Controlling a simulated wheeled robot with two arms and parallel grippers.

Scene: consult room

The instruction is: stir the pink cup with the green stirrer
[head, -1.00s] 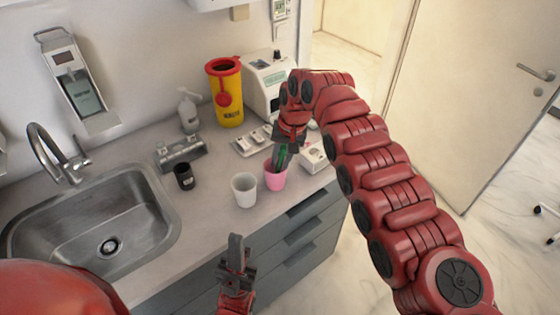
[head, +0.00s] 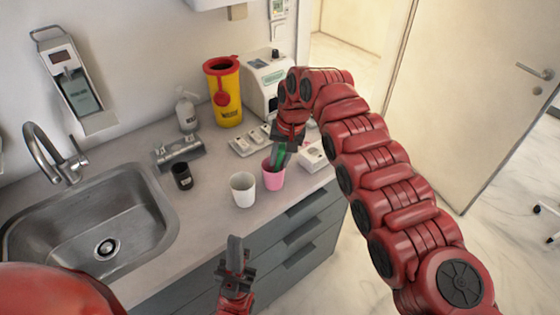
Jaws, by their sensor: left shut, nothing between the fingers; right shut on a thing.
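The pink cup (head: 273,181) stands upright on the counter, just right of the white cup. My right gripper (head: 280,156) is above it, shut on the green stirrer (head: 283,149). The stirrer points down at the pink cup's mouth; the fingers and rim hide its lower end, so I cannot tell how deep it reaches. My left gripper (head: 235,258) is shut and empty, low in front of the drawer fronts, apart from the cups.
A white cup (head: 243,189) and a black cup (head: 182,176) stand left of the pink cup. Behind are a yellow sharps bin (head: 228,105), a spray bottle (head: 187,112) and a white machine (head: 262,82). A steel sink (head: 90,225) is at left.

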